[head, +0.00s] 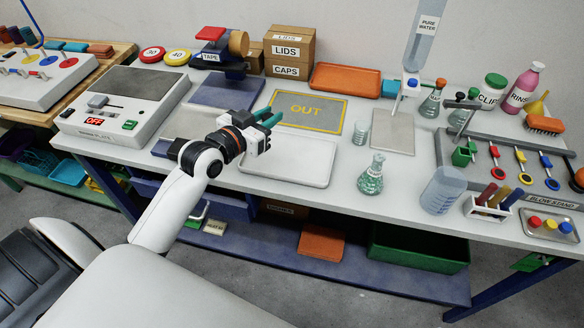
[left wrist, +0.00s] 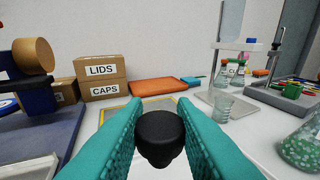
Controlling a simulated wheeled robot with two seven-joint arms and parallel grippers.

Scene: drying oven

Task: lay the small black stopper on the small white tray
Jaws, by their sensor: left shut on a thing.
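The small black stopper (left wrist: 160,136) is held between the teal fingers of my left gripper (left wrist: 160,140), which is shut on it. In the head view my left gripper (head: 268,120) is over the back left part of the small white tray (head: 290,168), apart from it. The tray is a shallow, rounded rectangle at the table's front edge, and its visible floor is bare. I cannot make out the stopper clearly in the head view. My right gripper is not in view.
A yellow-framed OUT mat (head: 308,110) lies behind the tray. A flask with green contents (head: 371,176) and an empty beaker (head: 361,131) stand to its right. A blue tape stand (head: 222,90) is behind to the left, and a hot plate (head: 118,105) is further left.

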